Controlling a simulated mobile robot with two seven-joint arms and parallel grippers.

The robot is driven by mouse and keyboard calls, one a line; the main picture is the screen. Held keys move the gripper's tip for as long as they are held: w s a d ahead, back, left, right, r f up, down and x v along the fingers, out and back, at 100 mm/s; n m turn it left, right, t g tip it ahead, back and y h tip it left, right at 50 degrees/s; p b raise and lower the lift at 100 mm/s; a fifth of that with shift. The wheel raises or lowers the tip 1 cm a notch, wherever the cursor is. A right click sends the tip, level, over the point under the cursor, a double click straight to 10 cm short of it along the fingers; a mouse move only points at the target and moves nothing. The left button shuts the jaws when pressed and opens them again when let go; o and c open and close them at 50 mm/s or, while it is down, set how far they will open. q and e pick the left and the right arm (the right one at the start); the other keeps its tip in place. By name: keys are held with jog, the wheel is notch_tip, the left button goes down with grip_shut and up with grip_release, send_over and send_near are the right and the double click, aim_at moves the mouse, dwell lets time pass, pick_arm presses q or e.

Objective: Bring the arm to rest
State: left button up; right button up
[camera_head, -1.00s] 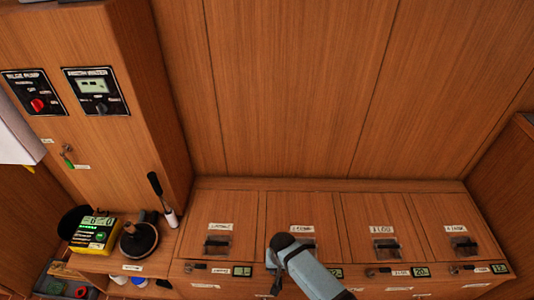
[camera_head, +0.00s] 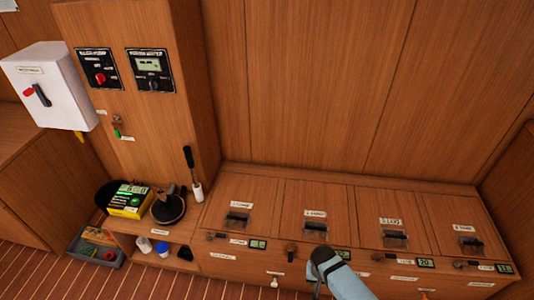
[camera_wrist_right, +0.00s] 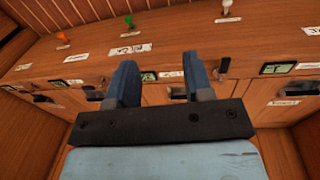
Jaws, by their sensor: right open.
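My right arm comes in from the bottom of the head view, and its blue-grey wrist (camera_head: 335,275) is in front of the row of wooden lockers (camera_head: 285,208). Its fingertips are hard to make out there. In the right wrist view my right gripper (camera_wrist_right: 160,78) shows two blue fingers spread apart with nothing between them. The lockers' wooden face with labels and small displays lies beyond the fingers. I cannot tell the exact gap to it. My left gripper is not in view.
A white switch box (camera_head: 48,85) with a red knob hangs at the left. A grey crate (camera_head: 95,248) stands on the floor. Small latches and handles stick out along the lockers.

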jog(key=d+r+m+h, duration=0.1)
jog(key=d+r+h, duration=0.15)
jog(key=d, duration=1.85)
jog(key=d+r+h, duration=0.2)
jog(key=d+h, duration=0.2)
jog(key=d, duration=1.6)
jog(key=s+a+n+t+y, duration=0.3)
jog(key=s+a, duration=0.1)
jog(key=a, duration=0.4)
jog(key=s+a+n+t+y, duration=0.2)
jog(key=s+a+n+y, duration=0.15)
jog(key=a, duration=0.35)
jog(key=s+a+r+n+t+y, duration=0.45)
jog(key=s+a+r, duration=0.35)
jog(key=a+r, duration=0.45)
jog(key=w+a+r+m+t, duration=0.1)
jog(key=a+m, duration=0.4)
jog(key=a, duration=0.7)
pick_arm(q)
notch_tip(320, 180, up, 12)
jog(key=p, duration=1.3)
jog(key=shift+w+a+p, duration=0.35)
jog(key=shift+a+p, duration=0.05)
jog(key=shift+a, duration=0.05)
pick_arm(e)
notch_tip(320, 180, up, 12)
jog(key=shift+s+d+r, duration=0.2)
jog(key=shift+s+d, duration=0.05)
jog(key=shift+d, duration=0.05)
